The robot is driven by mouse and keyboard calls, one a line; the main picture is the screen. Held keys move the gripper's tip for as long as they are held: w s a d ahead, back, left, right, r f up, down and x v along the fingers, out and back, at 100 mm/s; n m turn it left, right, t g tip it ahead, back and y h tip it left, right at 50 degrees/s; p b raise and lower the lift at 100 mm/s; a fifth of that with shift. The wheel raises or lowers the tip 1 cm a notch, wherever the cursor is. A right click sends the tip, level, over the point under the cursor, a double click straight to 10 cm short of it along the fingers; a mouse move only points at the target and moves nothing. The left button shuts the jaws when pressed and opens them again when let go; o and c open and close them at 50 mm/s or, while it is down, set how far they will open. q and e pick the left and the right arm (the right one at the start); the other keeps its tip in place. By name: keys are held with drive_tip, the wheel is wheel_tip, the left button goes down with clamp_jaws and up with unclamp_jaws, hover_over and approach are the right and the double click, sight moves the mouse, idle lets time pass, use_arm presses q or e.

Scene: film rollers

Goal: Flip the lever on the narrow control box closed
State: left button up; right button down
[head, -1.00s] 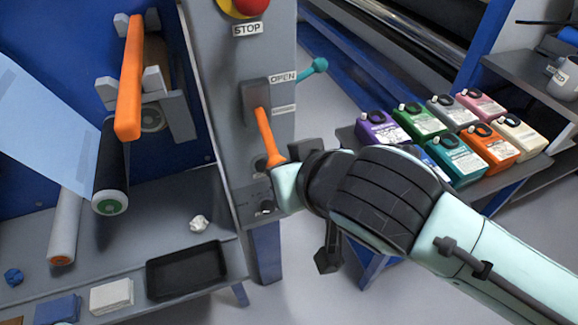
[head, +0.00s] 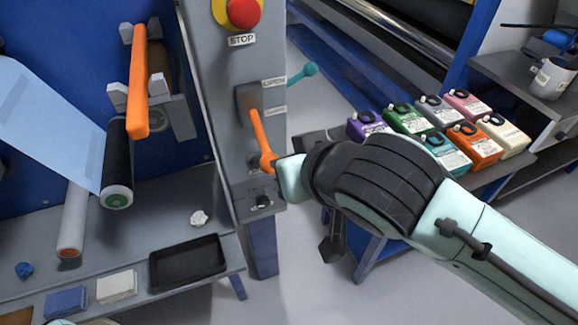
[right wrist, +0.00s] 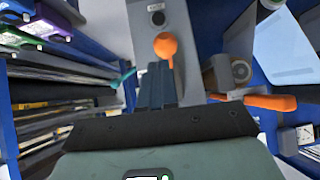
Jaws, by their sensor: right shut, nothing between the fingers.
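The narrow control box (head: 228,130) is a tall grey panel in the head view. Its orange lever (head: 260,138) hangs downward from a dark mount, beneath the OPEN label, with its rounded end lowest. My right arm comes in from the right, its wrist close to the lever's lower end and partly hiding the gripper. In the right wrist view, my right gripper (right wrist: 157,72) is shut and empty. Its fingertips are just below the lever's orange knob (right wrist: 165,45) in the picture; I cannot tell whether they touch. My left gripper is not in view.
A red STOP button (head: 243,13) is above the lever, and a teal-handled lever (head: 303,73) is behind the box. An orange roller handle (head: 139,85) and black tray (head: 187,262) are left.

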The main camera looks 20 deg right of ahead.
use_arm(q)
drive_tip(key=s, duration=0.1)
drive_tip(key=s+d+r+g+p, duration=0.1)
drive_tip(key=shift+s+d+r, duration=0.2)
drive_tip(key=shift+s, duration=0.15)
use_arm(e)
drive_tip(key=s+f+v, duration=0.1)
drive_tip(key=v, duration=0.7)
drive_tip(key=shift+s, duration=0.45)
drive_tip(key=shift+r, duration=0.1)
